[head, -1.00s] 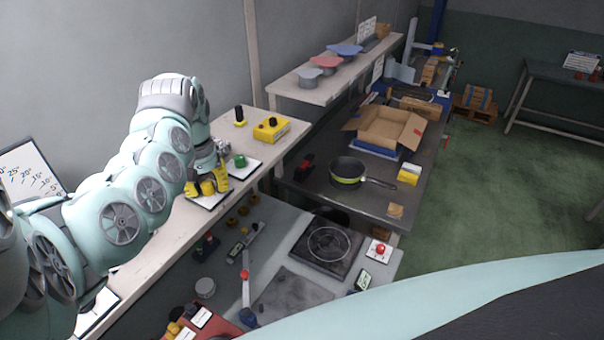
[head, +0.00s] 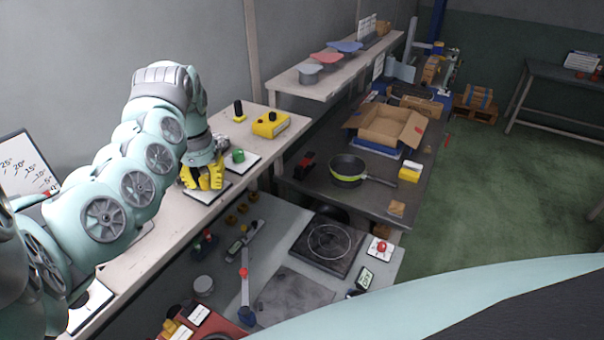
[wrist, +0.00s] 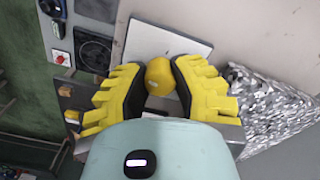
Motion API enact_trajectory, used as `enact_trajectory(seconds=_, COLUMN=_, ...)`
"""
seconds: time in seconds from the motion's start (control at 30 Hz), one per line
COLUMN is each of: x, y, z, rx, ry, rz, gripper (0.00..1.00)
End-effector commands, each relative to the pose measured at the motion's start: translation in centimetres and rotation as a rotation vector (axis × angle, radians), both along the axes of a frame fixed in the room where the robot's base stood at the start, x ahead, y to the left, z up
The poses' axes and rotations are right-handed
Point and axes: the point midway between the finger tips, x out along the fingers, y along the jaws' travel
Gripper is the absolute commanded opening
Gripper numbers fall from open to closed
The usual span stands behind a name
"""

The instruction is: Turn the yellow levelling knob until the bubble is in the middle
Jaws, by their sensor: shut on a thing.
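The yellow knob (wrist: 159,76) sits between my gripper's two yellow fingers in the wrist view, over a white plate (wrist: 150,41). My gripper (wrist: 160,85) is shut on the knob, a finger on each side. In the head view my gripper (head: 204,178) is low over the white plate (head: 207,196) on the long pale bench, and its fingers hide the knob. I cannot make out a bubble in either view.
A green knob (head: 238,156) on its own white plate stands just beyond my gripper. Crumpled foil (wrist: 268,108) lies beside the plate.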

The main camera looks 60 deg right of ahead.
Motion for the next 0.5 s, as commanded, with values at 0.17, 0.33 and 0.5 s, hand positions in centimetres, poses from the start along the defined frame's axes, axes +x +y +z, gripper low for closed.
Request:
enact_trajectory(seconds=0.17, x=0.06, y=0.05, z=-0.06, rx=0.000, ry=0.000, rz=0.004, gripper=0.00)
enact_trajectory(seconds=0.33, x=0.06, y=0.05, z=-0.05, rx=0.000, ry=0.000, rz=0.004, gripper=0.42)
enact_trajectory(seconds=0.5, x=0.04, y=0.03, z=-0.02, rx=0.000, ry=0.000, rz=0.004, gripper=0.59)
